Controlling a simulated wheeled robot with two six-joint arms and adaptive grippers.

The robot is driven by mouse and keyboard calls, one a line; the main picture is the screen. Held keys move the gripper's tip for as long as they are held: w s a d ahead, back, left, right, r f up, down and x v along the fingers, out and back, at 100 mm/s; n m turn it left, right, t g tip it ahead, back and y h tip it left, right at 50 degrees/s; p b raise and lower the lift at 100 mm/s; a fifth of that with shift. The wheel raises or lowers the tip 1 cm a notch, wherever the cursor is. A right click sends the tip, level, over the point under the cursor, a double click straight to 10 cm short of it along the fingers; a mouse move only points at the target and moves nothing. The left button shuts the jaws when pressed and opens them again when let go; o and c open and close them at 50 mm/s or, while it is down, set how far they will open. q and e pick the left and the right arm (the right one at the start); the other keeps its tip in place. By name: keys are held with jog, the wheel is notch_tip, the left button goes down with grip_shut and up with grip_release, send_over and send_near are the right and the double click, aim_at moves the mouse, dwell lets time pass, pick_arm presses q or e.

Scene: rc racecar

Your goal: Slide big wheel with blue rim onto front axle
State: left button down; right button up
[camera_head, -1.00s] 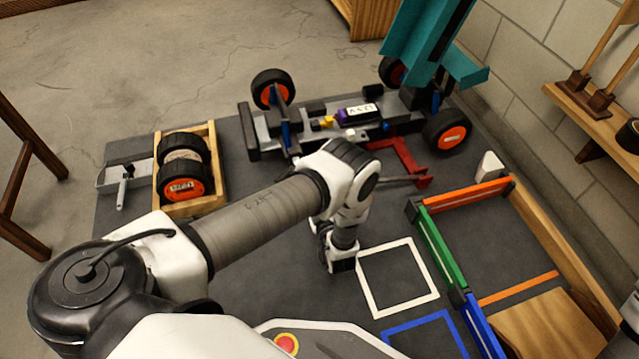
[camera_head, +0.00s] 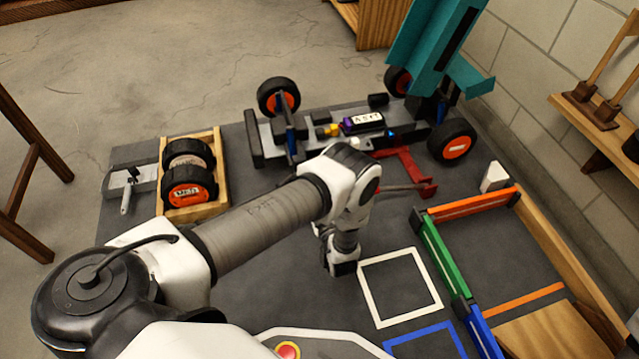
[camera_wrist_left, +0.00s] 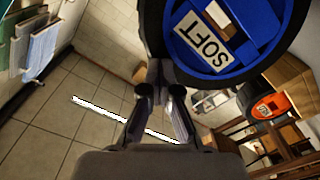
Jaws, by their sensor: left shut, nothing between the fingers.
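A black wheel with a blue rim (camera_wrist_left: 222,30), labelled SOFT, fills the upper right of the left wrist view, very close to my left gripper (camera_wrist_left: 158,80). The gripper's fingers are shut with nothing between them, beside the tire. In the head view the racecar (camera_head: 340,128) sits at the back of the mat. Its far front wheel (camera_head: 279,97) has an orange rim. My left arm covers the near front corner, so the near end of the front axle and the blue-rimmed wheel are hidden there. I cannot tell whether the wheel is on the axle.
A wooden tray (camera_head: 222,170) at left holds wheels; a grey tool (camera_head: 128,190) lies beside it. A red stand (camera_head: 410,170) is by the car. Orange, green and blue rails (camera_head: 445,260) border the right. The white-outlined square (camera_head: 400,285) is empty.

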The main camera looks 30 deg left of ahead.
pick_arm(q)
jog(key=shift+w+a, duration=0.15)
jog(key=p+v, duration=0.1)
jog(key=v, duration=1.3)
jog(key=shift+s+d, duration=0.25)
jog(key=shift+s, duration=0.05)
